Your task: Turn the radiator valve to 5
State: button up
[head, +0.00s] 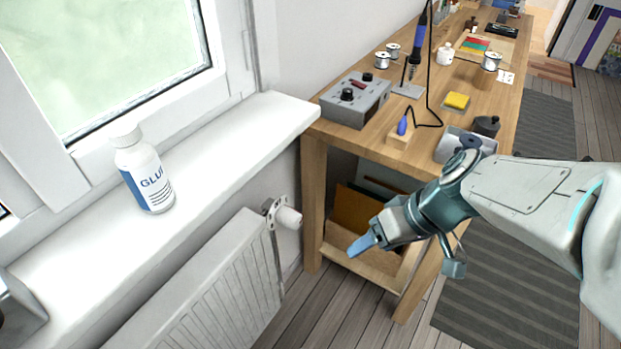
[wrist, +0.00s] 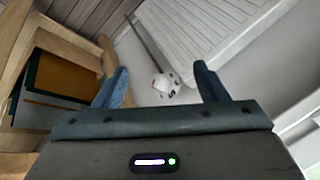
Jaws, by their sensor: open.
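The radiator valve (head: 287,216) is a white knob at the upper right corner of the white radiator (head: 215,290), below the window sill. In the wrist view the valve (wrist: 165,84) shows between my two fingers, some distance beyond them, with small dark marks on it that are too small to read. My gripper (head: 362,246) is to the right of the valve in the head view, apart from it. In the wrist view my gripper (wrist: 160,82) has its blue fingers spread wide with nothing between them. The radiator also shows in the wrist view (wrist: 215,35).
A white glue bottle (head: 146,175) stands on the window sill (head: 225,150). The wooden workbench (head: 312,190) is close to the right of the valve, with a grey soldering station (head: 355,98) on top and boards on its lower shelf. The floor (head: 335,310) in front is clear.

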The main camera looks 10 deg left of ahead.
jog(key=w+a+f+n+y+b, duration=0.45)
jog(key=a+f+b, duration=0.2)
jog(key=f, duration=0.25)
jog(key=n+t+y+b, duration=0.3)
jog(key=t+b, duration=0.1)
jog(key=b, duration=0.3)
send_near(299, 223)
jog(key=shift+t+h, duration=0.3)
jog(key=shift+h, duration=0.05)
jog(key=b+x, duration=0.1)
jog(key=x, duration=1.1)
jog(key=shift+s+a+r+b, duration=0.15)
jog(key=shift+a+b, duration=0.1)
jog(key=shift+b, duration=0.15)
